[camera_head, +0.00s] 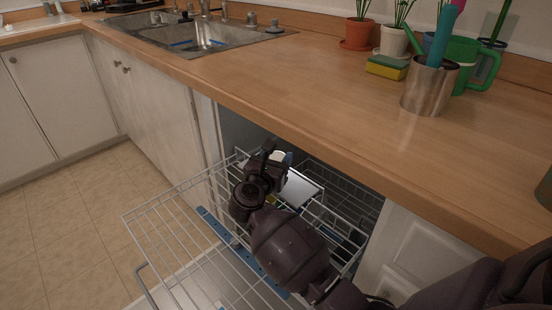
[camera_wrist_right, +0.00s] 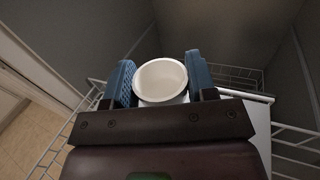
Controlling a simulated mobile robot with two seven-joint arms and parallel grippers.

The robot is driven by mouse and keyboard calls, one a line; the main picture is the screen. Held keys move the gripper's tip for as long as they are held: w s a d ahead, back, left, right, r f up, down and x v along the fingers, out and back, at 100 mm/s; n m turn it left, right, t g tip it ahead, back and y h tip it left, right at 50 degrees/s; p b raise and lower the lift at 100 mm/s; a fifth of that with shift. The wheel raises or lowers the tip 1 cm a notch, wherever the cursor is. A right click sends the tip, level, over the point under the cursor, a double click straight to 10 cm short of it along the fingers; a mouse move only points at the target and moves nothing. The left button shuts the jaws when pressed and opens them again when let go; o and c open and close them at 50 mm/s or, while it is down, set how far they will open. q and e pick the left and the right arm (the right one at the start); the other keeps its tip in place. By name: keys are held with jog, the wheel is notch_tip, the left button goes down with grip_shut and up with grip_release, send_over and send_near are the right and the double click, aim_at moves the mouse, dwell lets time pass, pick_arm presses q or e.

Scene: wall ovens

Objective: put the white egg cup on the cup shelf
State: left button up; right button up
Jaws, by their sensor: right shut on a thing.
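The white egg cup (camera_wrist_right: 160,78) sits between the blue finger pads of my right gripper (camera_wrist_right: 160,84) in the wrist view, its round opening facing the camera. The gripper is shut on it. In the head view my right gripper (camera_head: 277,157) reaches over the pulled-out wire rack, and only a small white part of the cup shows there. A flat white shelf (camera_head: 301,190) lies in the rack just right of and below the gripper; it appears to be the cup shelf. It also shows in the wrist view (camera_wrist_right: 260,128), partly hidden behind the gripper. My left gripper is out of view.
The wire rack (camera_head: 165,215) extends from an opening under the wooden counter (camera_head: 270,95). The counter edge is close above my right gripper. A metal holder (camera_head: 428,90), a sponge (camera_head: 387,68) and potted plants stand on the counter. The tiled floor (camera_head: 65,220) is clear at left.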

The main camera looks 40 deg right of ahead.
jog(key=shift+f, duration=0.3)
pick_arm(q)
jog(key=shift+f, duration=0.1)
pick_arm(e)
jog(key=o, duration=0.9)
jog(key=shift+r, duration=0.1)
jog(key=shift+r, duration=0.15)
jog(key=shift+s+a, duration=0.1)
jog(key=shift+a, duration=0.1)
pick_arm(q)
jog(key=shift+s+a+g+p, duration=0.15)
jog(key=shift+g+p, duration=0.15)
jog(key=shift+p, duration=0.35)
pick_arm(e)
jog(key=shift+v, duration=5.8)
